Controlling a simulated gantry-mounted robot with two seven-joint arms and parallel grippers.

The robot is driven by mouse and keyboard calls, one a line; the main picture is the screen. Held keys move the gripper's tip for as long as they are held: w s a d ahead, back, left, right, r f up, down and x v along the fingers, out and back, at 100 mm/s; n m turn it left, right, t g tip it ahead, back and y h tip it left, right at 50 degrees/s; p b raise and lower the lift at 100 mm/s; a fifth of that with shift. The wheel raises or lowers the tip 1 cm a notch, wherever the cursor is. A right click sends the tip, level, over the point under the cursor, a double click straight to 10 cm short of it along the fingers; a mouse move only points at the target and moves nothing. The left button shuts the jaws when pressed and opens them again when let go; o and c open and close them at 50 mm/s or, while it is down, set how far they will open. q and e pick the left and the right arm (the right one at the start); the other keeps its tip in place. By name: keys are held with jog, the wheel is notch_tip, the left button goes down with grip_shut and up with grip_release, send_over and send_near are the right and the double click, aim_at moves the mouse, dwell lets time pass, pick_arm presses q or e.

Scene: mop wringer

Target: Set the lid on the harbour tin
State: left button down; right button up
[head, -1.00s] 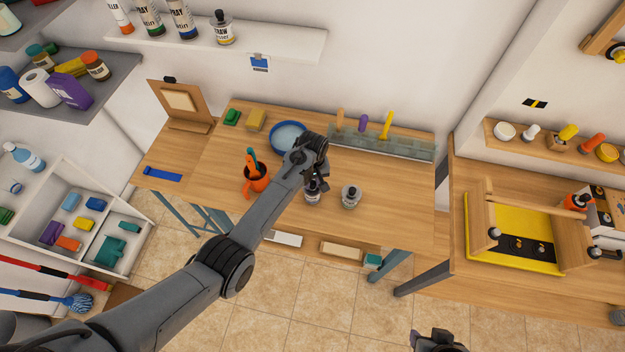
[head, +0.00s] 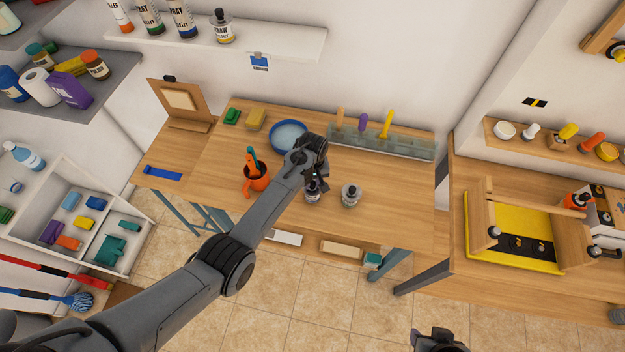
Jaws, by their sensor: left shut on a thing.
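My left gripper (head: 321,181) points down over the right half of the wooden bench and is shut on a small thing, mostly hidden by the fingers. A small jar-like container (head: 312,196) with a dark top stands just below and left of the fingertips. A similar pale container (head: 351,195) with a grey top stands a little to the right, apart from the gripper. I cannot read their labels, so I cannot tell which is the harbour tin, and I cannot make out the lid clearly. My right gripper (head: 438,341) is partly in view at the bottom edge, away from the bench.
The wooden bench (head: 400,215) has free room right of the containers. A blue-rimmed bowl (head: 273,135) and an orange mug (head: 254,188) with tools stand left of my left gripper. A clear rack (head: 400,147) with upright tools lines the back edge.

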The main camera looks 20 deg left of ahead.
aim_at(313, 183)
pick_arm(q)
jog(key=c, duration=0.9)
grip_release()
jog(key=shift+o, duration=0.2)
jog(key=shift+r, duration=0.15)
notch_tip(313, 183, up, 5)
jog(key=p, duration=0.5)
jog(key=shift+r+p, duration=0.85)
